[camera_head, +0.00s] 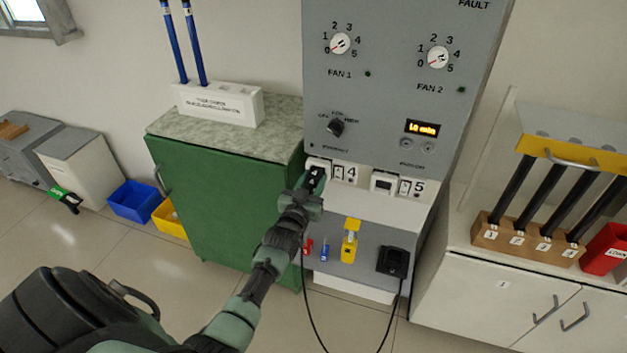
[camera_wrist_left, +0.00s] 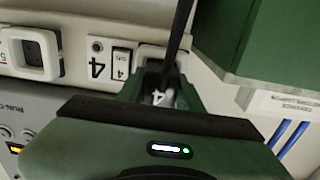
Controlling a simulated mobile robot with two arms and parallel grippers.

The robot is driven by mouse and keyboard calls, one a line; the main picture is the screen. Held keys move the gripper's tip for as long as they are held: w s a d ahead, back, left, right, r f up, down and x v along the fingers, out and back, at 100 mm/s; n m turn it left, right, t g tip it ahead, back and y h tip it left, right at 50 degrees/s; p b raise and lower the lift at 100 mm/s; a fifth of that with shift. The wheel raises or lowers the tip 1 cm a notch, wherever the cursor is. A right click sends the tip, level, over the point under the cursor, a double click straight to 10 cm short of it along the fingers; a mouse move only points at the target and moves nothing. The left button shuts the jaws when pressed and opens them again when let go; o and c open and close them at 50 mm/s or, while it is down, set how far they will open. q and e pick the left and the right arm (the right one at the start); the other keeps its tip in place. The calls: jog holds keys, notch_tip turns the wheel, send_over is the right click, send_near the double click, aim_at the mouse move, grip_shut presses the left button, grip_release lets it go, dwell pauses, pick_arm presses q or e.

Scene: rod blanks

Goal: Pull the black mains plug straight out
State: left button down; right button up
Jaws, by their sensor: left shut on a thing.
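The black mains plug (camera_head: 316,176) is at socket 4 (camera_head: 325,163) on the grey panel, with a white mark on it. My left gripper (camera_head: 313,187) is shut on the plug, right in front of the socket. In the left wrist view the plug (camera_wrist_left: 158,92) sits between the fingers against the white socket frame (camera_wrist_left: 151,53). A black cable (camera_wrist_left: 180,35) crosses that view. I cannot tell how deep the plug sits; the fingers and cable hide part of it. My right gripper is not in view.
Empty-looking socket 5 (camera_head: 383,184) is to the right. A green cabinet (camera_head: 220,200) stands close on the left. Below the sockets are a yellow device (camera_head: 350,240) and a black box (camera_head: 393,261). A loose black cable (camera_head: 316,325) hangs below.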

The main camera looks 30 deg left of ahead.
pick_arm(q)
jog(key=shift+s, duration=0.1)
jog(key=shift+s+f, duration=0.1)
jog(key=shift+s, duration=0.05)
jog(key=shift+s+d+p, duration=0.15)
jog(key=shift+s+p, duration=0.25)
jog(key=shift+s, duration=0.2)
jog(key=shift+p+v, duration=0.85)
jog(key=shift+v, duration=0.3)
jog(key=shift+s+d, duration=0.1)
jog(key=shift+s, duration=0.35)
jog(key=shift+s+p, duration=0.1)
jog(key=shift+p, duration=0.25)
